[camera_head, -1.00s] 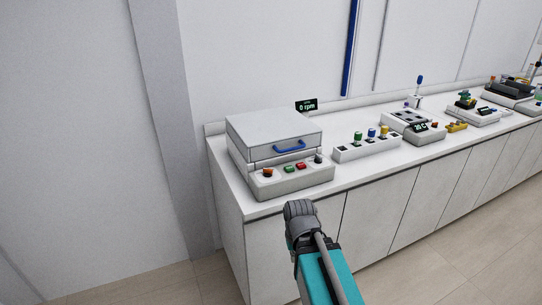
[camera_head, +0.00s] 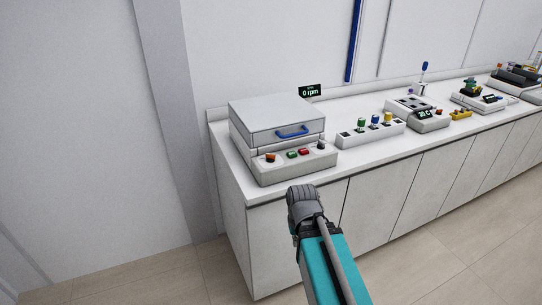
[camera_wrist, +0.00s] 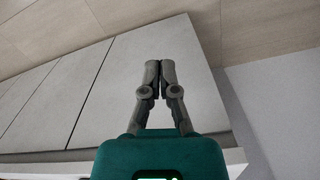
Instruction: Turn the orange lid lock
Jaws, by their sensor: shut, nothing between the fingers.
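The orange lid lock (camera_head: 270,157) is a small orange knob on a dark base, at the left end of the sloped front panel of a grey-white boxy machine (camera_head: 276,116). The machine's lid is down and has a blue handle (camera_head: 292,131). My gripper (camera_wrist: 160,64) shows in the wrist view with its two grey fingers together and empty, in front of the cabinet doors. In the head view my arm is in front of the counter, below and right of the knob and apart from it. The gripper's fingers cannot be made out there.
Beside the orange knob are a green button (camera_head: 292,153), a red button (camera_head: 304,151) and a dark knob (camera_head: 321,143). A display (camera_head: 311,91) reads 0 rpm. To the right stands a white block with coloured knobs (camera_head: 370,132). Cabinet doors (camera_head: 294,235) run below the counter.

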